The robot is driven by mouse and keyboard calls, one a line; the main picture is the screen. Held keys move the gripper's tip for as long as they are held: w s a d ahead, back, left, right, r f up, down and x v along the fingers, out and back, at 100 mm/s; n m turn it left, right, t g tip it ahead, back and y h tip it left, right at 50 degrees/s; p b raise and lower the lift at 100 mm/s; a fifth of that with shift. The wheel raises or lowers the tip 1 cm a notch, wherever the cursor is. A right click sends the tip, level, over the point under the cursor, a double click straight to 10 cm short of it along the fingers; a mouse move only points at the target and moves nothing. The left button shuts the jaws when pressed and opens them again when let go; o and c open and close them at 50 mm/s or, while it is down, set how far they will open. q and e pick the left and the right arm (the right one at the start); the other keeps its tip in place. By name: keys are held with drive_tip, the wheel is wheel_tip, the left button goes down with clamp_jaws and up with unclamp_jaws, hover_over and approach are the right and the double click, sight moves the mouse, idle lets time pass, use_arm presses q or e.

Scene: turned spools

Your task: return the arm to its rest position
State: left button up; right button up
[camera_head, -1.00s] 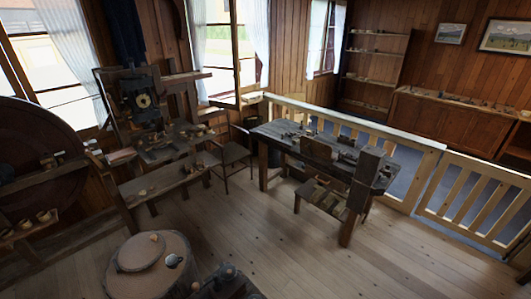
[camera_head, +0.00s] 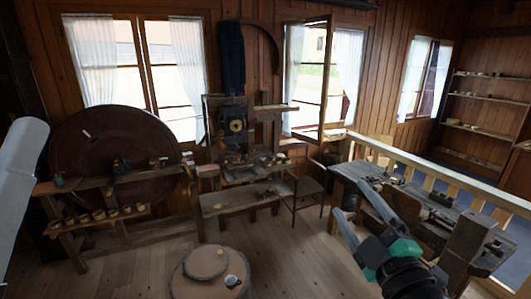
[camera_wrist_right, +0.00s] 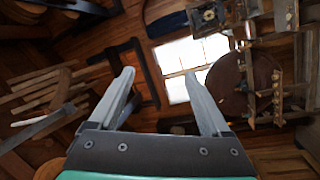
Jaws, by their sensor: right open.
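My right gripper (camera_head: 350,201) is in the lower right of the head view, with grey fingers and a black and green body. Its fingers are spread apart and nothing is between them. In the head view it overlaps the workbench (camera_head: 425,212); whether it touches the bench cannot be told. The right wrist view shows the same two open fingers (camera_wrist_right: 159,74) with a gap between them. A pale grey arm link of mine (camera_head: 18,180) shows at the left edge of the head view. My left gripper is out of view.
A large dark round wheel (camera_head: 80,150) stands behind a low bench with several small pots at left. A wooden machine (camera_head: 236,126) stands by the windows. A round stump (camera_head: 205,263) is at bottom centre. Bare floor (camera_head: 290,255) lies between stump and workbench.

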drive_tip(key=s+d+r+m+t+h, duration=0.1)
drive_tip(key=s+r+m+t, duration=0.6)
drive_tip(key=s+r+m, duration=0.6)
drive_tip(key=shift+s+d+r+m+t, duration=0.15)
drive_tip(key=shift+s+r+m+t, duration=0.2)
drive_tip(key=shift+s+r, duration=2.95)
drive_tip(key=shift+s+f, duration=0.2)
drive_tip(key=shift+f, duration=0.1)
